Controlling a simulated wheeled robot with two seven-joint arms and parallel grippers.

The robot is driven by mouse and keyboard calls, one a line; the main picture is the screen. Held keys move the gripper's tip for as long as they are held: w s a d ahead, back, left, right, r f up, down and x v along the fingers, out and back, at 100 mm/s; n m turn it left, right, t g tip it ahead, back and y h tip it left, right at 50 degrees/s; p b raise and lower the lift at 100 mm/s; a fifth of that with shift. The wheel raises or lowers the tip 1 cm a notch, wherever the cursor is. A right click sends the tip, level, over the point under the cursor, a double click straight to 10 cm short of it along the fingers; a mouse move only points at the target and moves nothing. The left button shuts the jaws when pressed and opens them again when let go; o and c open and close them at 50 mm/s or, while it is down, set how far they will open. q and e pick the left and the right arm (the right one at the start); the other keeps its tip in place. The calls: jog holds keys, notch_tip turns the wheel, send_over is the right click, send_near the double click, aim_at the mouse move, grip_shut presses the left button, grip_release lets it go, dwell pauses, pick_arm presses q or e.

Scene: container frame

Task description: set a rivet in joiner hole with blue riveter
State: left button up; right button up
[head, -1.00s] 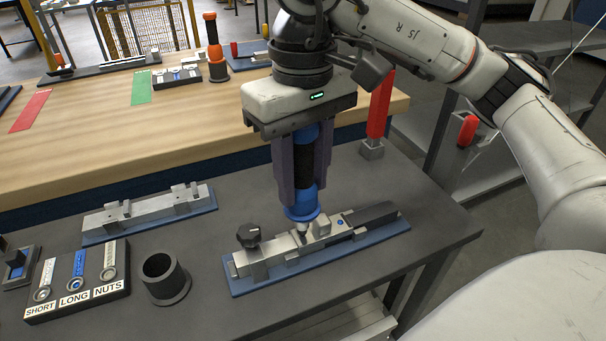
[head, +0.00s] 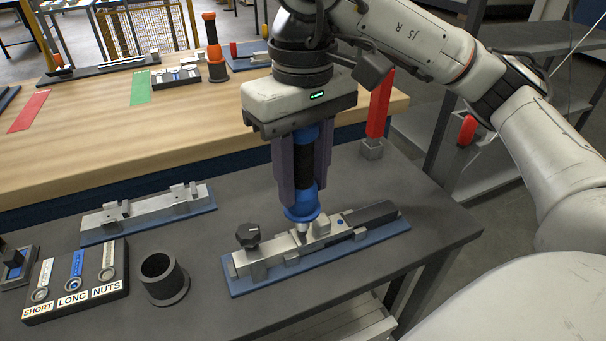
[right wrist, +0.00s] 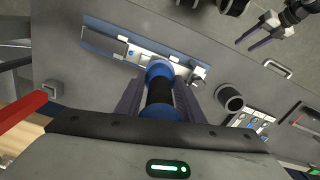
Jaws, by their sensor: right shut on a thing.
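My right gripper (head: 302,180) is shut on the blue riveter (head: 302,213), which has a black middle band and hangs upright, nose down. The riveter also shows between the fingers in the right wrist view (right wrist: 159,70). Its nose is at the metal joiner (head: 283,247) in the fixture on a blue base (head: 245,286). I cannot tell whether the nose touches the joiner or sits in a hole; the hole under it is hidden. A blue spot (head: 340,222) shows on the joiner to the right of the nose. My left gripper is out of the head view; a dark two-fingered gripper (right wrist: 270,38) shows in the right wrist view.
A black knob (head: 248,234) stands up on the fixture's left end. An empty dark cup (head: 163,279) and a tray labelled SHORT, LONG, NUTS (head: 75,285) are to the left. A second fixture (head: 148,215) lies behind them. A red-handled post (head: 379,110) stands at the back right.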

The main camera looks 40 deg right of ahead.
aim_at(303, 142)
pick_arm(q)
jog(key=shift+f+b, duration=0.8)
jog(key=shift+f, duration=0.05)
pick_arm(e)
jog(key=shift+f, duration=0.9)
pick_arm(q)
jog(key=shift+r, duration=0.1)
pick_arm(e)
jog(key=shift+r+p, duration=1.05)
notch_tip(303, 142, up, 2)
jog(key=shift+r+p, duration=0.1)
jog(key=shift+p, duration=0.85)
jog(key=shift+r+p, duration=1.65)
jog(key=shift+r, duration=0.05)
pick_arm(q)
jog(key=r, duration=0.3)
jog(key=a+r, duration=0.1)
jog(key=r, duration=0.1)
jog(key=shift+s+a+r, duration=0.1)
jog(key=shift+s+r, duration=0.1)
jog(key=shift+s, duration=0.05)
jog(key=shift+f, duration=0.1)
